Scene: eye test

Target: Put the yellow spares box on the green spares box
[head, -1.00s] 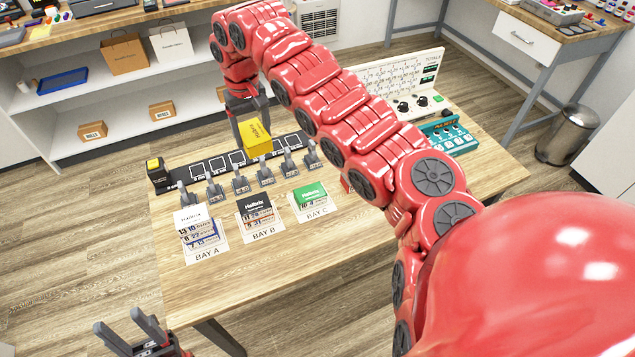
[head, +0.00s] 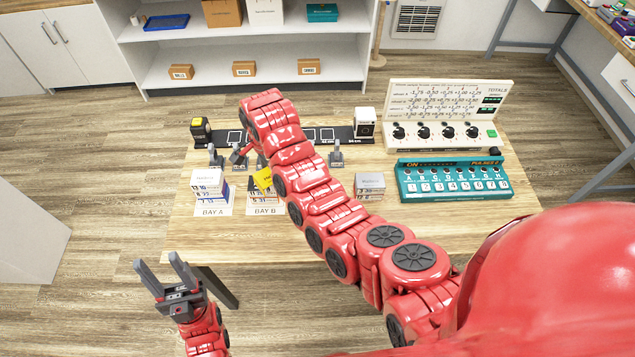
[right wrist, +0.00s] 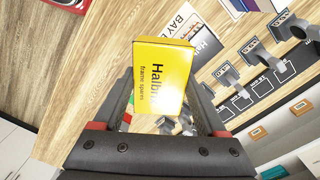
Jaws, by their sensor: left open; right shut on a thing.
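My right gripper (right wrist: 163,100) is shut on the yellow spares box (right wrist: 163,72), which sits between its two fingers. In the head view the yellow box (head: 263,180) shows just left of my right arm, by the BAY B stack; my arm hides that gripper. The green spares box is hidden behind my arm in the head view. A small green patch (right wrist: 130,104) beside the yellow box in the right wrist view may be part of it. My left gripper (head: 160,277) is open and empty, off the table's front left edge.
A white-topped stack (head: 208,182) stands on BAY A, and a grey-topped stack (head: 369,184) stands right of my arm. Grey levers (head: 336,158) line the black strip behind. A teal keypad (head: 455,180) and a dial panel (head: 440,135) fill the right side.

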